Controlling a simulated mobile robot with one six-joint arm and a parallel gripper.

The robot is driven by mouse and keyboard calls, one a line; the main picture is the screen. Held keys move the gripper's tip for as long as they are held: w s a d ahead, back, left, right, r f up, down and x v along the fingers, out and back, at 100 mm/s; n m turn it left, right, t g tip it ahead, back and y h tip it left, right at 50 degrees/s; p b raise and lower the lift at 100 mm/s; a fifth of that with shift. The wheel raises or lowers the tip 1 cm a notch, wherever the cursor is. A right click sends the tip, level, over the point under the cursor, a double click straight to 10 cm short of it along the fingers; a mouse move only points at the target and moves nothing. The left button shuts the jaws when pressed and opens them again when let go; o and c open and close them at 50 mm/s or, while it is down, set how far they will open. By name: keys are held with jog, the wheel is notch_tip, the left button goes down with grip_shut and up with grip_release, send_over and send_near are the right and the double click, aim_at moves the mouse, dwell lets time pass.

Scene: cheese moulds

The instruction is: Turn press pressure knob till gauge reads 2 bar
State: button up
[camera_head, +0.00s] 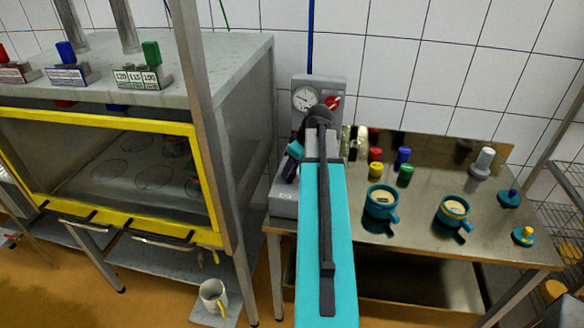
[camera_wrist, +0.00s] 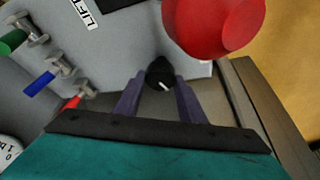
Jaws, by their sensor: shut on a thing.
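The pressure knob (camera_wrist: 160,72) is small and black with a white pointer mark, on a grey panel in the wrist view. My gripper (camera_wrist: 160,84) is shut on it, one finger at each side. In the head view my arm hides the knob and the fingertips. The round white gauge (camera_head: 304,98) is on the upper left of the grey press panel (camera_head: 342,86). Its needle is too small to read. In the wrist view only an edge of the gauge (camera_wrist: 8,154) shows at lower left.
A large red knob (camera_wrist: 214,25) stands out close to my fingers. Green, blue and red levers (camera_wrist: 62,68) stick out at left. A yellow-framed cabinet (camera_head: 110,180) is left of the press. Teal cups (camera_head: 381,203) and coloured pieces stand on the metal table (camera_head: 425,230) at right.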

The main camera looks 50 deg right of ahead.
jog(key=shift+m, duration=0.3)
jog(key=shift+a+m+h+b, duration=0.1)
jog(key=shift+m+h+b, duration=0.4)
jog(key=shift+m, duration=0.6)
jog(key=m+h, duration=0.1)
jog(key=m, duration=0.2)
jog(key=shift+a+m+b, duration=0.15)
jog(key=shift+m+b, duration=0.2)
jog(key=shift+m, duration=0.05)
jog(key=m, duration=0.2)
jog(key=m+g+h, duration=0.1)
jog(key=m, duration=0.1)
jog(key=m+g+h, duration=0.1)
jog(key=m, duration=0.1)
jog(key=shift+w+a+m+b, duration=0.15)
jog(key=shift+w+m+b, duration=0.1)
jog(key=shift+m+b, duration=0.05)
jog(key=o, duration=1)
jog(key=shift+o, duration=0.2)
jog(key=shift+s+r+h, duration=0.1)
jog(key=shift+h, duration=0.2)
